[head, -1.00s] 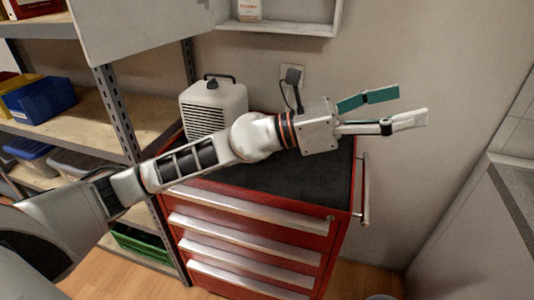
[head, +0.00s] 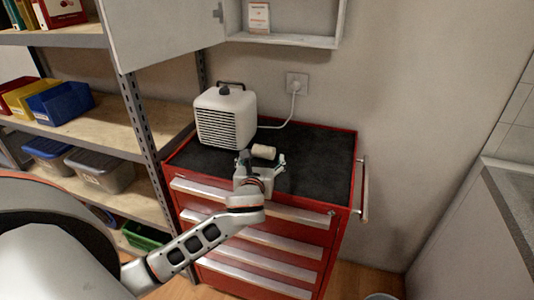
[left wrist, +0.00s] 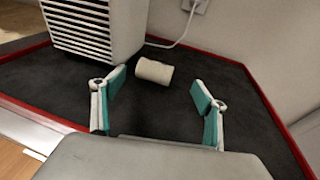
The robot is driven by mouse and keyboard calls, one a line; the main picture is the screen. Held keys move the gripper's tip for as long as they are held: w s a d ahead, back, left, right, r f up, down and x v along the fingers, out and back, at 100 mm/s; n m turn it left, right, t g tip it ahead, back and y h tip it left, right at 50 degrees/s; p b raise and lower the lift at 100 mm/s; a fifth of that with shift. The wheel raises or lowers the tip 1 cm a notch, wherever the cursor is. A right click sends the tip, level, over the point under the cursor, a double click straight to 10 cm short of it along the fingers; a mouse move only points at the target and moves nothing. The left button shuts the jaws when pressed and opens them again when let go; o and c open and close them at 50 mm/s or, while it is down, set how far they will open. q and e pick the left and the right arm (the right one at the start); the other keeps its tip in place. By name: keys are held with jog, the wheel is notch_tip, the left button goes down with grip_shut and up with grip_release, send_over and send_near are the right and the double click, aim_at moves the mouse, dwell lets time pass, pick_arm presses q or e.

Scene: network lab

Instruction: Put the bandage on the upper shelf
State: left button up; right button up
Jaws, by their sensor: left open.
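The bandage (head: 264,152) is a small off-white roll lying on its side on the black top of the red tool cabinet. It also shows in the left wrist view (left wrist: 154,71), just beyond and between my fingertips. My left gripper (head: 262,160) is open and empty, low over the cabinet top, on the near side of the roll; its teal finger pads show in the left wrist view (left wrist: 157,88). A white wall cabinet (head: 283,39) with its door open hangs above; only its lower part shows, with a small box on its bottom board. My right gripper is not in view.
A white heater (head: 226,116) stands left of the roll, its cord running to a wall socket (head: 297,83). The right part of the tool cabinet top (head: 325,165) is clear. A metal rack with bins (head: 60,102) stands at left.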

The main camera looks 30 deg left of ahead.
aim_at(263, 150)
pick_arm(q)
jog(key=x, duration=0.7)
jog(key=shift+s+a+f, duration=0.1)
jog(key=shift+a+f, duration=0.1)
jog(key=shift+a, duration=0.1)
jog(key=c, duration=1)
jog(key=shift+c, duration=0.5)
jog(key=shift+r, duration=0.15)
